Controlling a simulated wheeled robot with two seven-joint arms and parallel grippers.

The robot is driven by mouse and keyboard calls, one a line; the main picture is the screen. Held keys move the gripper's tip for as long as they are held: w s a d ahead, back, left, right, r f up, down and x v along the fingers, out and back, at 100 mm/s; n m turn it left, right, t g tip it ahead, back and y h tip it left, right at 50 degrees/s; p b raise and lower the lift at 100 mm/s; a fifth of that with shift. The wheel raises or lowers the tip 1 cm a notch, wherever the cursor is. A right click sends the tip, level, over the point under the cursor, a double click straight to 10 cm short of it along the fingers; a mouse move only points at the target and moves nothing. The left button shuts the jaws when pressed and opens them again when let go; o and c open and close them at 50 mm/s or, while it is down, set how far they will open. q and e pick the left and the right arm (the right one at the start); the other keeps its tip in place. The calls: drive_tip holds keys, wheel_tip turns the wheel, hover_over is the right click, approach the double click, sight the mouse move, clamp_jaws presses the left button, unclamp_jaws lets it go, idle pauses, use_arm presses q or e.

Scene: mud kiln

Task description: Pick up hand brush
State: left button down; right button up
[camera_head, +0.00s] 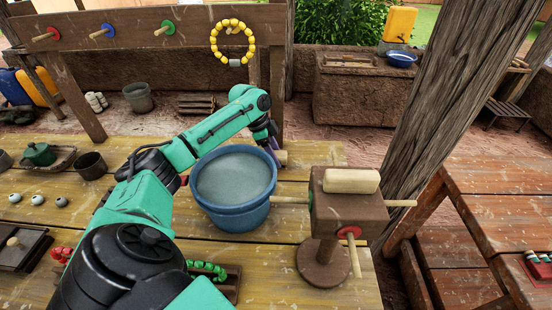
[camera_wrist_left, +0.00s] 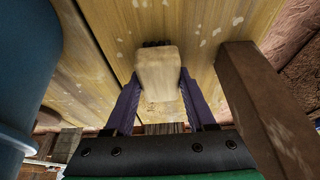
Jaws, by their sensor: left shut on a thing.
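The hand brush (camera_wrist_left: 160,72) has a pale wooden body and dark bristles at its far end in the left wrist view. My left gripper (camera_wrist_left: 158,95) is shut on it, with one purple finger along each side. In the head view the gripper (camera_head: 272,146) is behind the blue bucket, near the table's far edge, and a small pale part of the brush (camera_head: 282,157) shows beside it. I cannot tell whether the brush touches the table. My right gripper is not in view.
The blue bucket (camera_head: 232,217) stands close to my left arm. A thick wooden post (camera_head: 440,110) rises beyond. Beads, pots and small balls lie on the table's left side.

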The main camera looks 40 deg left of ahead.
sight(277, 154)
use_arm(q)
drive_tip(key=shift+r, duration=0.1)
drive_tip(key=shift+r, duration=0.25)
drive_tip(key=v, duration=0.2)
drive_tip(key=shift+r+b, duration=0.35)
drive_tip(key=shift+b, duration=0.05)
drive_tip(key=s+a+b, duration=0.1)
drive_tip(key=s+a, duration=0.2)
drive_tip(key=a, duration=0.1)
drive_tip(key=s+a+b, duration=0.2)
drive_tip(key=s+a, duration=0.1)
drive_tip(key=a, duration=0.2)
drive_tip(key=s+a+b, duration=0.1)
drive_tip(key=s+a, duration=0.3)
drive_tip(key=shift+a+b, duration=0.15)
drive_tip(key=shift+b, duration=0.25)
drive_tip(key=shift+s+a+r, duration=0.1)
drive_tip(key=shift+s+a, duration=0.15)
